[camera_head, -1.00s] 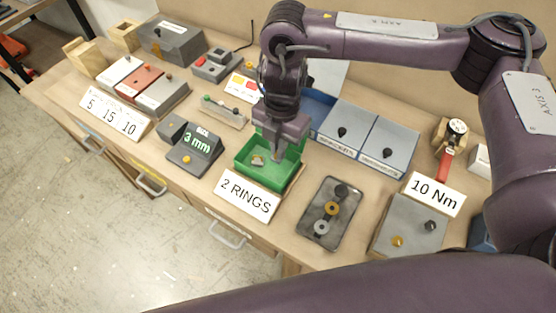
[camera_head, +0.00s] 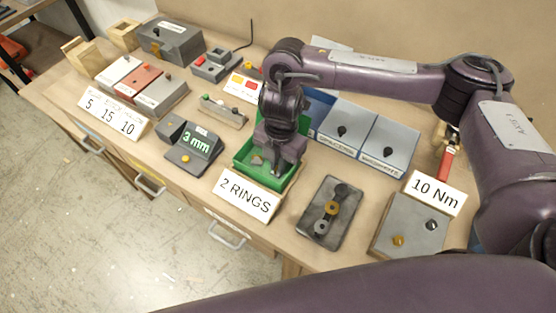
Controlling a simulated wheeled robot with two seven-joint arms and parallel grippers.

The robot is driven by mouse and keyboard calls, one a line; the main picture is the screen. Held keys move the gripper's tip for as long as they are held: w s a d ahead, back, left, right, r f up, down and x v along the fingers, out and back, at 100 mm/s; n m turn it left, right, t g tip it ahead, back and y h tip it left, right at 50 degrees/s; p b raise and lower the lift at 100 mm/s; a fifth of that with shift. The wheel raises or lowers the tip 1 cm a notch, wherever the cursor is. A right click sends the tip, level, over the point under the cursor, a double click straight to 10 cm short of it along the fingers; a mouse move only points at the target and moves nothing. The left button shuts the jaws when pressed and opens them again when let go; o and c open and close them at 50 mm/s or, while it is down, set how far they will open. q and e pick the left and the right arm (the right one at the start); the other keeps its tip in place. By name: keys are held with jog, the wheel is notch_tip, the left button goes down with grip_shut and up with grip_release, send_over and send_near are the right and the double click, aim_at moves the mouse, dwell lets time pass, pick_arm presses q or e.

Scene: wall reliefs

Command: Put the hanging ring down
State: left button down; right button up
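My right gripper (camera_head: 277,165) points down into the green bin (camera_head: 243,148), which stands behind the white card reading "2 RINGS" (camera_head: 249,194). Its fingertips are low inside the bin. I cannot tell whether the fingers are open or shut, and no ring shows between them. A small greyish piece (camera_head: 256,160) lies in the bin to the left of the fingers, partly hidden. On a dark tray (camera_head: 318,190) in front and to the right are a brass ring (camera_head: 331,208) and a grey ring (camera_head: 320,227). My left gripper is not in view.
Blue-grey lidded boxes (camera_head: 345,125) stand behind and right of the bin. A grey block with knobs (camera_head: 408,225) and a "10 Nm" card (camera_head: 436,193) are at right. A "3 mm" display (camera_head: 196,146) is at left. Bare bench lies between it and the bin.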

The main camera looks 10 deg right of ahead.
jog(key=o, duration=0.3)
jog(key=shift+r, duration=0.15)
jog(key=r, duration=0.8)
jog(key=w+r, duration=0.1)
jog(key=r, duration=0.3)
jog(key=shift+d, duration=0.4)
